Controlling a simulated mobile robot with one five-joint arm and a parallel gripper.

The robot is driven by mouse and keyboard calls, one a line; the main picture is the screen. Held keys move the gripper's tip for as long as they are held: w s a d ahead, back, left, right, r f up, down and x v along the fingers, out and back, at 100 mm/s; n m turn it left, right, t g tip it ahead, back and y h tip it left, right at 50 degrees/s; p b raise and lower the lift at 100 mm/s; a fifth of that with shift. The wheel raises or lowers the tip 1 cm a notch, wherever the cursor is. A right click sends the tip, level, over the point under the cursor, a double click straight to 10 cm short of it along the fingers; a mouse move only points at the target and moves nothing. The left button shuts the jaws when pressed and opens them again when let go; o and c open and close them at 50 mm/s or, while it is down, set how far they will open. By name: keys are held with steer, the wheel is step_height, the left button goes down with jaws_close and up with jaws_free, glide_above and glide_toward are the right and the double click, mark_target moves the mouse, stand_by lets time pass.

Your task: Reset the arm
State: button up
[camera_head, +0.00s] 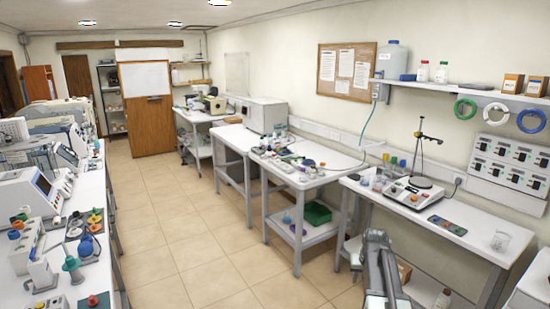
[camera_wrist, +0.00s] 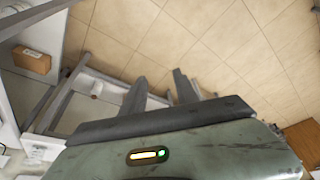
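My arm (camera_head: 380,268) rises at the bottom of the head view, right of centre, in front of the right-hand workbench. In the wrist view, my gripper (camera_wrist: 160,84) has two dark fingers standing apart with an empty gap between them, so it is open and holds nothing. Beyond the fingers is tiled floor (camera_wrist: 240,40). The fingertips cannot be made out clearly in the head view.
Instruments crowd the left bench. The tiled aisle (camera_head: 190,235) is clear. A cardboard box (camera_wrist: 32,60) shows in the wrist view.

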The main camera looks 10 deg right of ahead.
steer(key=s+a+f+n+g+y+b, duration=0.1)
steer(key=s+a+n, duration=0.15)
steer(key=a, duration=1.15)
steer(key=s+a+f+n+g+b, duration=0.1)
steer(key=s+a+f+n, duration=0.15)
steer(key=a, duration=1.25)
steer(key=s+a+m+g, duration=0.1)
steer(key=s, duration=0.7)
steer(key=shift+s+r, duration=0.15)
steer(key=shift+r, duration=0.05)
steer(key=shift+d, duration=0.15)
